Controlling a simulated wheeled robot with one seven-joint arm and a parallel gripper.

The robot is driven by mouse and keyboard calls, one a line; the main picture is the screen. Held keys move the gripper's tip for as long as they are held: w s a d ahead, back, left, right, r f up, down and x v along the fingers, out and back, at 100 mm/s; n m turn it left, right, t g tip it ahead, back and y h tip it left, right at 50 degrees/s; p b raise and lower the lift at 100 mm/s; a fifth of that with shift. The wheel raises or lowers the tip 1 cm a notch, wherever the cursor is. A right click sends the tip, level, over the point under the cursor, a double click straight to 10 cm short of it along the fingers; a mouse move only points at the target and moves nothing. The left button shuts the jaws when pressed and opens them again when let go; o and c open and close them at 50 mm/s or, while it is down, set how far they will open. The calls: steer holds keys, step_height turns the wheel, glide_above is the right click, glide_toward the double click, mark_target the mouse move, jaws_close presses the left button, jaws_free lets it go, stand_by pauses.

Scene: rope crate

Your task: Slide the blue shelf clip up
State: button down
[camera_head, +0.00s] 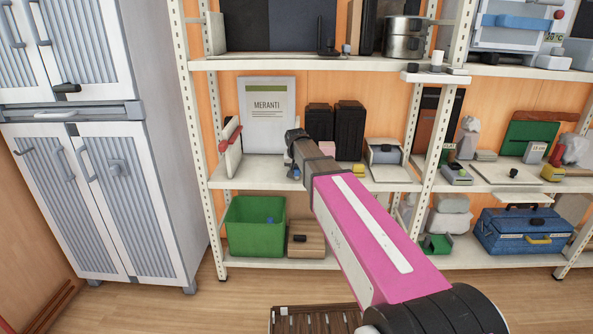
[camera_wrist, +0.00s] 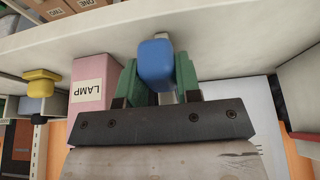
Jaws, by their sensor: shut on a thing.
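The blue shelf clip (camera_wrist: 156,63) is a rounded blue block in the middle of the wrist view, at the pale shelf edge. My gripper (camera_wrist: 158,88) has its two green fingers on either side of the clip and is shut on it. The clip's lower part and the finger contact are partly hidden. In the head view my gripper (camera_head: 294,160) reaches the front of the middle shelf (camera_head: 260,170), and a small bit of blue shows there. My arm hides part of the shelf behind it.
A framed MERANTI sign (camera_head: 267,112) stands on the middle shelf. A green crate (camera_head: 255,228) is on the shelf below.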

step_height(320, 180, up, 11)
stand_by(0.4)
steer(key=shift+r, duration=0.1)
steer(key=c, duration=0.8)
jaws_free()
steer(key=v, duration=1)
steer(key=shift+r, duration=0.4)
steer(key=shift+s+f, duration=0.1)
steer(key=shift+s, duration=0.05)
steer(key=s+d+f+g, duration=0.1)
steer(key=s+d+f, duration=0.3)
steer(key=s+f, duration=0.4)
steer(key=s+d+f+g, duration=0.2)
steer(key=s+d+f, duration=0.3)
steer(key=f, duration=1.2)
steer(key=s+d+f+n+g, duration=0.1)
steer(key=s+d+f, duration=0.4)
steer(key=s+f, duration=0.6)
step_height(320, 180, down, 2)
steer(key=shift+d+f+g, duration=0.1)
steer(key=shift+d+g, duration=0.05)
steer(key=shift+g, duration=0.15)
